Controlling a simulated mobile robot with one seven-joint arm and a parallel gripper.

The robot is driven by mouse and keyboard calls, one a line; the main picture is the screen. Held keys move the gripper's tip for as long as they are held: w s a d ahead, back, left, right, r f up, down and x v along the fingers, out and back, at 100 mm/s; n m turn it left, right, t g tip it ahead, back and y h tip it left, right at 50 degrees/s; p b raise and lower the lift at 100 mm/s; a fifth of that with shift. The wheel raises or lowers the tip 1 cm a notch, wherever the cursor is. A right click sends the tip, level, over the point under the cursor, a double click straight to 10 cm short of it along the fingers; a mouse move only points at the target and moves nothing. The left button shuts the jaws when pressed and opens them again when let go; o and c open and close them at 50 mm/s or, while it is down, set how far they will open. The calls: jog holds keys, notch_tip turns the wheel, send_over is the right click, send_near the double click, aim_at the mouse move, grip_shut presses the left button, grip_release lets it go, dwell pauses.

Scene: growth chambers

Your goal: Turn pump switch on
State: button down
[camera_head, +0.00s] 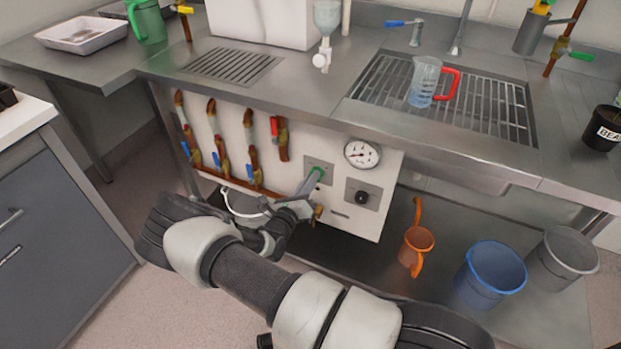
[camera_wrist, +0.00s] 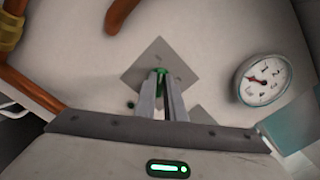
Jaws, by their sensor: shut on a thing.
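The pump switch (camera_head: 318,171) is a small green part on a square grey plate (camera_head: 311,182) on the white panel under the counter. In the wrist view the plate (camera_wrist: 137,75) looks like a tilted square, and the green switch (camera_wrist: 160,71) shows at my fingertips. My gripper (camera_head: 313,179) reaches the plate from the lower left, its two fingers close together on the switch. The fingers (camera_wrist: 161,76) hide most of the switch, so its position cannot be read.
A round gauge (camera_head: 362,153) and a plate with a black knob (camera_head: 361,197) sit right of the switch. Copper pipes with blue-handled and red-handled valves (camera_head: 217,160) are on the left. A jug (camera_head: 425,82) stands on the grate above. An orange jug (camera_head: 416,246) and blue bucket (camera_head: 490,274) stand below.

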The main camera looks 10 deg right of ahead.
jog(key=shift+s+d+f+m+p, duration=0.1)
jog(key=shift+m+p, duration=1)
jog(key=shift+m, duration=1.6)
jog(key=shift+s+d+r+m+p, duration=0.1)
jog(key=shift+m+p, duration=0.95)
jog(key=shift+m, duration=1.65)
jog(key=shift+s+d+f+m+p, duration=0.1)
jog(key=shift+m+p, duration=1)
jog(key=shift+m, duration=1.6)
jog(key=c, duration=1.8)
grip_release()
jog(key=shift+c, duration=0.2)
jog(key=p+v, duration=0.2)
jog(key=v, duration=1.5)
jog(key=shift+s+a, duration=0.15)
